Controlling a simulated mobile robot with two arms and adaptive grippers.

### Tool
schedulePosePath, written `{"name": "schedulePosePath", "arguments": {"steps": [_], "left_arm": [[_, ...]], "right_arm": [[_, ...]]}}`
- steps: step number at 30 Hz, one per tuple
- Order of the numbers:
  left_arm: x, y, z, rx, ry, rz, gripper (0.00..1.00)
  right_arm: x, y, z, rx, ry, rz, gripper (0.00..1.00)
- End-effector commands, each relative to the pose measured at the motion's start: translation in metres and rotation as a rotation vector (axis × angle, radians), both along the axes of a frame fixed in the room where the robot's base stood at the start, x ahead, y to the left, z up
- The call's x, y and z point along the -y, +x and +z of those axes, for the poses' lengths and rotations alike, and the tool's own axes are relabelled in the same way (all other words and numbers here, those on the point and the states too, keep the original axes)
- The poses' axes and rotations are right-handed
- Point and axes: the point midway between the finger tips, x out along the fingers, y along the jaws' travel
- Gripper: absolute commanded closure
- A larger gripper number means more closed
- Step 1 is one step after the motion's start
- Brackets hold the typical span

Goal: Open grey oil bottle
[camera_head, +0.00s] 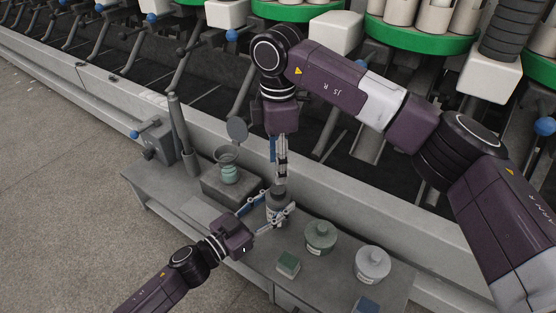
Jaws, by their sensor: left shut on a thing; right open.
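The grey bottle (277,213) stands upright on the grey bench, with a pale label on its side. My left gripper (270,207) reaches in from the lower left, its fingers shut around the bottle's body. My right gripper (281,178) points straight down from above, just over the bottle's top. It is open, with its fingertips at or very near the cap. The cap is mostly hidden by the fingers, so I cannot tell whether they touch it.
On the bench (185,206), a green jar (320,238), a light grey jar (372,265) and a green box (288,263) stand right of the bottle. A teal container (229,173) sits on a grey block at left. The winding machine runs behind.

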Motion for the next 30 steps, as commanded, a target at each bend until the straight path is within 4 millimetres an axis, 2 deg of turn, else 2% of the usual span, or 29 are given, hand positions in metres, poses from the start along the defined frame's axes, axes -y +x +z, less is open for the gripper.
{"name": "schedulePosePath", "arguments": {"steps": [9,15,26,30], "left_arm": [[0.0,0.0,0.0,0.0,0.0,0.0,1.0],[0.0,0.0,0.0,-0.001,0.001,0.0,1.0],[0.0,0.0,0.0,-0.001,0.001,0.0,1.0],[0.0,0.0,0.0,-0.001,0.001,0.0,1.0]], "right_arm": [[0.0,-0.001,-0.047,-0.004,-0.001,-0.002,0.56],[0.0,0.0,-0.069,-0.002,0.0,-0.002,0.56],[0.0,0.0,-0.077,-0.001,0.0,-0.001,0.56],[0.0,0.0,-0.077,-0.001,0.0,-0.001,0.68]]}}
